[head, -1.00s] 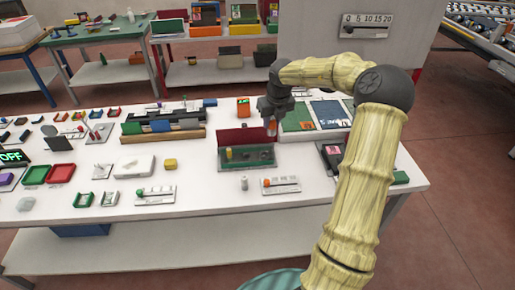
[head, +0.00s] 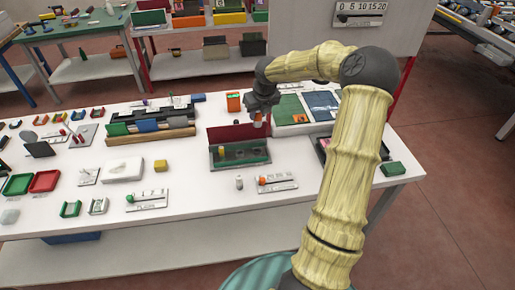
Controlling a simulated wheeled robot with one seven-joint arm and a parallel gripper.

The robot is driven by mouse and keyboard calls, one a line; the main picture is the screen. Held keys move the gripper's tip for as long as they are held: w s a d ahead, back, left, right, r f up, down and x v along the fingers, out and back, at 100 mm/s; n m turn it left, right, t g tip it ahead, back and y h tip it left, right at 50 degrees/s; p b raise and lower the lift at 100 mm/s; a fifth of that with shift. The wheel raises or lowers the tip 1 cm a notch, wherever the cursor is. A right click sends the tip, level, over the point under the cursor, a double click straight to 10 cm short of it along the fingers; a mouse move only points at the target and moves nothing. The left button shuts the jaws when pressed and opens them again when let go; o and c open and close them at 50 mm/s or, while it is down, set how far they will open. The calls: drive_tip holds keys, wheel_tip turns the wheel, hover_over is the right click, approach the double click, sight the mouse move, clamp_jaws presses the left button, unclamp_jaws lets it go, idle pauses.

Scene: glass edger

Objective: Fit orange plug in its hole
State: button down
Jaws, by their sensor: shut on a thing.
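My gripper (head: 259,110) is shut on the orange plug (head: 257,119) and holds it pointing down, above the right part of a green box. The plug's orange part shows just below the fingers, apart from the box. The green box (head: 240,165) has a raised dark red panel at its back (head: 232,134) and a grey top with dark round holes. A yellow plug (head: 221,151) stands at its left end. The holes further right look empty, but are too small to tell apart well.
A small grey cylinder (head: 239,182) and a plate with an orange piece (head: 277,183) stand in front of the box. An orange block (head: 234,102) is behind it. Green and blue panels (head: 290,109) lie to the right under my arm.

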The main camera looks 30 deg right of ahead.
wheel_tip(320, 180, down, 11)
idle(0.3)
wheel_tip(320, 180, down, 4)
drive_tip(key=shift+f, duration=0.25)
drive_tip(key=c, duration=1.1)
unclamp_jaws()
drive_tip(key=v, duration=1.2)
drive_tip(key=shift+a, duration=0.1)
